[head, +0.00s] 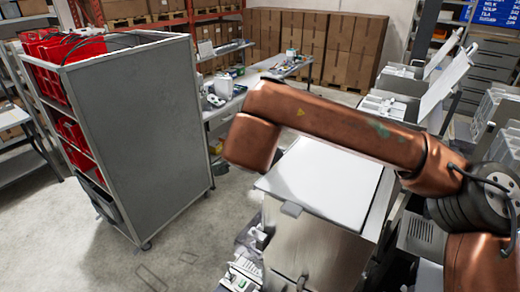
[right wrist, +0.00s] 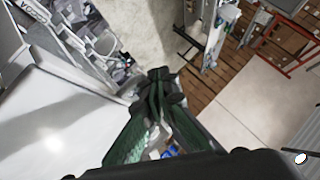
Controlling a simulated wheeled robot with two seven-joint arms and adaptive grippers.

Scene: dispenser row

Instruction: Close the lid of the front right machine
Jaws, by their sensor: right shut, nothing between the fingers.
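The nearest machine (head: 318,245) is a metal box in the lower middle of the head view. My right gripper is hidden in the head view. In the right wrist view the right gripper (right wrist: 160,82) has its green fingers together at the tips, with nothing between them. A white surface (right wrist: 60,125), probably the lid, lies left of the fingers. My left gripper is out of view.
Other machines behind stand with white lids raised, one lid (head: 446,82) close to my right arm. A tall grey cabinet (head: 140,130) with red bins (head: 60,50) stands at left. Floor (head: 190,235) is free between it and the machine.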

